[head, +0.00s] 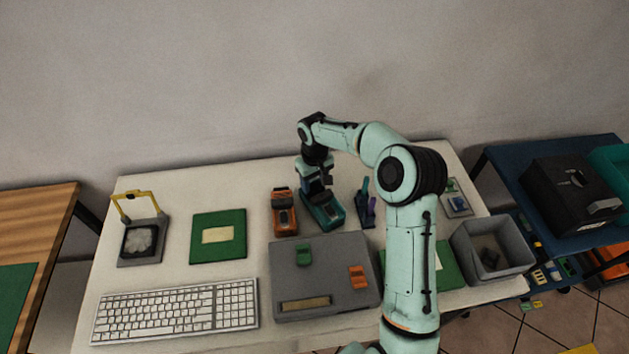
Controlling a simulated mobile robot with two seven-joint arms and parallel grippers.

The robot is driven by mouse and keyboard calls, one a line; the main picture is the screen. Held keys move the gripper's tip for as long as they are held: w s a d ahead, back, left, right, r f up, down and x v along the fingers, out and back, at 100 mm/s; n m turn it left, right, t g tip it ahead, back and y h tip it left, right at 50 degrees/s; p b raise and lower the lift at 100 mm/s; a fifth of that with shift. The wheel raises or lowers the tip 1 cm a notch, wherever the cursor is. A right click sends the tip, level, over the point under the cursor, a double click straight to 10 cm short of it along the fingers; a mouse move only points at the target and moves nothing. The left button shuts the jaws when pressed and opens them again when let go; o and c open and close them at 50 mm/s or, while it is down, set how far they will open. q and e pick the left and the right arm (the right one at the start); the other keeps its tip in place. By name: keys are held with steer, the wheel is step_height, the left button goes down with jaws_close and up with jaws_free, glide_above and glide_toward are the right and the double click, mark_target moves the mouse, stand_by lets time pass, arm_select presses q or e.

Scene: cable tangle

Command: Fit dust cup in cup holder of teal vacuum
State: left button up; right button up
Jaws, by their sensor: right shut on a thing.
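The teal vacuum (323,213) lies on the white table, right of an orange vacuum (285,216) of similar shape. My right gripper (318,182) points down over the far end of the teal vacuum. It is shut on what seems to be the dust cup, which is small and mostly hidden by the fingers. I cannot tell whether the cup touches the vacuum. The cup holder is hidden behind the gripper. My left gripper is not in view.
A grey case (325,270) with green and orange pieces is in front of the vacuums. A purple and teal tool holder (367,210) stands close on the right. A keyboard (175,310), green mat (218,250) and grey bin (490,252) are farther out.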

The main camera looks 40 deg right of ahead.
steer(key=shift+f, duration=0.1)
steer(key=shift+f+b, duration=0.3)
steer(key=shift+f, duration=0.4)
steer(key=o, duration=1)
steer(key=shift+r, duration=0.3)
steer(key=shift+r+p, duration=0.5)
steer(key=shift+r, duration=0.35)
steer(key=shift+r, duration=0.1)
